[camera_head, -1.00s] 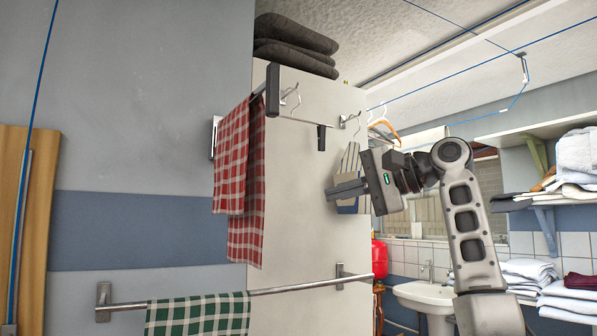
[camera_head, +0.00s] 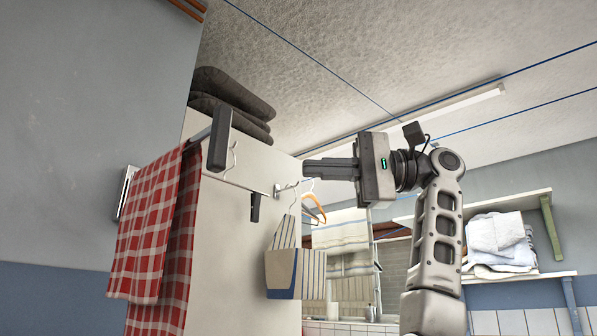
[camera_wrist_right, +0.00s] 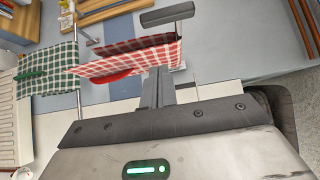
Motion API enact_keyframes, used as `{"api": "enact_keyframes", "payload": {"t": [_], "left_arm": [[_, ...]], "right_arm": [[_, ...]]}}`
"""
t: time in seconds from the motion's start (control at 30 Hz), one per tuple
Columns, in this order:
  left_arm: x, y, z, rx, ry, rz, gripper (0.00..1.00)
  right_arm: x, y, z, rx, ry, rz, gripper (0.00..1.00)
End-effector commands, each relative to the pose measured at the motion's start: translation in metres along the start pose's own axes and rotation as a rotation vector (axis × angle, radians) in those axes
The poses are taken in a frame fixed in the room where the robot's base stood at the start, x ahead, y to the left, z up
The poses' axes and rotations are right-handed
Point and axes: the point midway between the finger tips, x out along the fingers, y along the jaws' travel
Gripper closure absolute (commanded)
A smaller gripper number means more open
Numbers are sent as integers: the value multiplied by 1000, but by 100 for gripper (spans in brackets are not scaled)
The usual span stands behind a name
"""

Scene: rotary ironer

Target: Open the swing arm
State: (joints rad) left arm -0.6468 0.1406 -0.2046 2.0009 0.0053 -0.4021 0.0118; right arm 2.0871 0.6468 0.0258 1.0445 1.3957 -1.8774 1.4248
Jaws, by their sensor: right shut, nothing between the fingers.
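The swing arm (camera_head: 219,137) shows as a metal bar with a dark end block, at the left of the head view beside the white cabinet. A red checked towel (camera_head: 150,235) hangs over it and hides most of the bar. In the right wrist view the dark end block (camera_wrist_right: 167,15) is beyond my fingers, with the red towel (camera_wrist_right: 125,58) beside it. My right gripper (camera_head: 305,170) is shut and empty, raised in front of the cabinet and right of the end block, apart from it in the picture. My left gripper is not in view.
The white cabinet (camera_head: 228,250) carries folded dark cushions (camera_head: 232,100) on top. Hooks, a hanger (camera_head: 314,208) and a striped bag (camera_head: 293,270) hang near its right edge. A shelf with towels (camera_head: 497,238) is at right. A green checked towel (camera_wrist_right: 48,68) shows in the wrist view.

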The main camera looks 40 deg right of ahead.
Motion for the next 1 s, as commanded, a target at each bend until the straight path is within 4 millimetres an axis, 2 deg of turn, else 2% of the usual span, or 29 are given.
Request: {"api": "enact_keyframes", "payload": {"t": [0.2, 0.37, 0.4, 0.63, 1.0], "left_arm": [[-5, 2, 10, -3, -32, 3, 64], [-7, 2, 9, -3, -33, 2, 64], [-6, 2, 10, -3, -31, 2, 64], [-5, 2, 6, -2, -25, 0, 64], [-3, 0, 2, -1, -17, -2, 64]], "right_arm": [[50, 0, 0, -1, -1, 5, 100], [82, -1, 0, -1, -2, 3, 100], [86, 0, 7, -6, 0, 2, 100], [103, 0, 25, -2, 1, 0, 100], [106, 0, 28, -1, 1, 0, 100]]}}
